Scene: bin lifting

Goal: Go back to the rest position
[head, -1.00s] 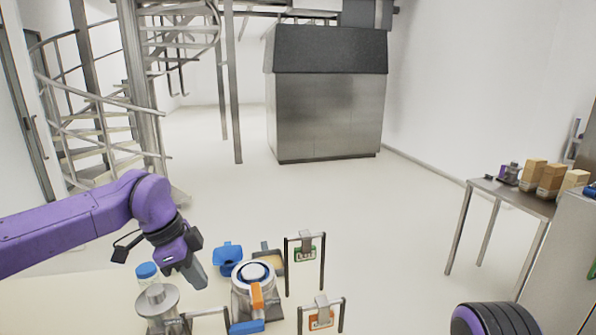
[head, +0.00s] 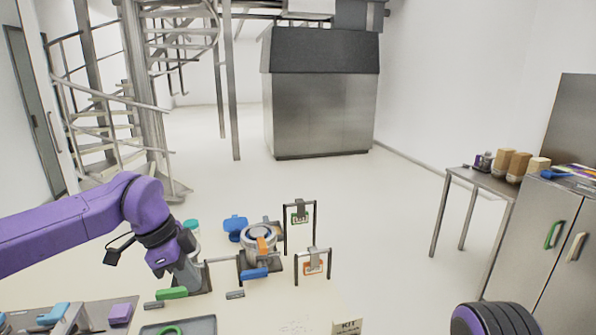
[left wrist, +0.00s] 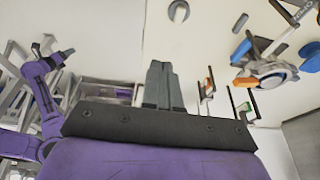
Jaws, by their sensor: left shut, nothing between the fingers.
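My left arm comes in from the left, and its gripper (head: 190,276) points down over the near left part of the pale work surface. In the left wrist view the two grey fingers (left wrist: 163,85) are together with nothing between them. In the head view the gripper overlaps a metal container beside it, so I cannot tell whether they touch. A round metal device (head: 262,232) with orange and blue handles stands to its right. My right gripper does not show clearly in either view.
Two black frames with a green tag (head: 299,212) and an orange tag (head: 313,262) stand right of the device. A grey tray (head: 205,325) and a green-handled item (head: 172,293) lie in front. A metal table (head: 478,180) and cabinet (head: 560,225) stand right. The middle floor is clear.

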